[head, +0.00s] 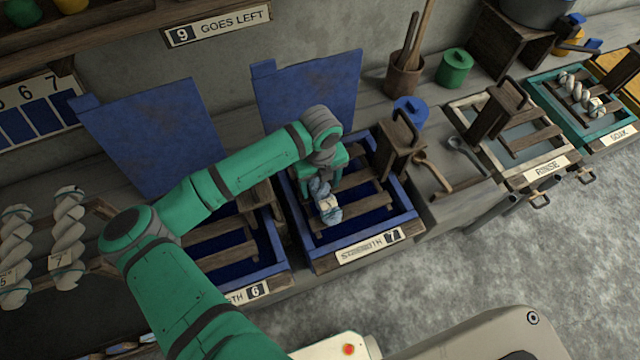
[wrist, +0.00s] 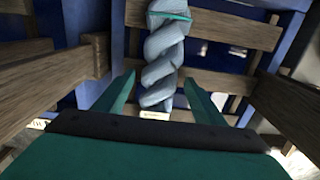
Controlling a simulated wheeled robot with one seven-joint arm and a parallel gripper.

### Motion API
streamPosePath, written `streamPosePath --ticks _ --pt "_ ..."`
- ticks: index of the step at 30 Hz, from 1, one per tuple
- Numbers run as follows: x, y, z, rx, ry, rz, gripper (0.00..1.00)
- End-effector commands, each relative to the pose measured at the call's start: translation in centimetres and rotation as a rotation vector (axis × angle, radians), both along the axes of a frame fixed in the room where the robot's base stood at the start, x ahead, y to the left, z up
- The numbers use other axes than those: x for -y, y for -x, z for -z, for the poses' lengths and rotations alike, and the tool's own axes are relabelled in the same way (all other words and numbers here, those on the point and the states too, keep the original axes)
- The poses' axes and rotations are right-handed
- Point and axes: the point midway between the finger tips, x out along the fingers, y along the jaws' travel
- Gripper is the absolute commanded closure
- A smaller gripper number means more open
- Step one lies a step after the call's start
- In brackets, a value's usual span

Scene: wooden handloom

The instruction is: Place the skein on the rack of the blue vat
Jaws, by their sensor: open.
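A twisted pale blue-grey skein (head: 328,208) with a light tag lies across the wooden slats of the rack (head: 345,197) in the blue vat (head: 405,215) labelled 7. The wrist view shows the skein (wrist: 163,50) with a teal tie around it, over the slats (wrist: 225,28). My gripper (head: 320,182) is low over this rack, at the far end of the skein. In the wrist view my gripper (wrist: 159,80) is open, with a finger on either side of the skein's near end and visible gaps. My arm's end hides part of the rack.
A second blue vat (head: 270,245) labelled 6 stands to the left. A wooden upright with a handle (head: 400,145) rises at vat 7's right side. Blue lids (head: 310,90) lean behind. Rinse (head: 515,145) and soak (head: 590,120) vats are to the right; skeins (head: 68,235) hang at left.

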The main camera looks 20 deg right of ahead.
Motion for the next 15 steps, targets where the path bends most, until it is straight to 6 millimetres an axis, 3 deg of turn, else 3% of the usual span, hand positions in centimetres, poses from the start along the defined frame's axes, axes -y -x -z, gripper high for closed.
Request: streamPosePath --ticks 15 --pt "0.0 0.0 -9.2 0.002 0.001 0.000 0.36"
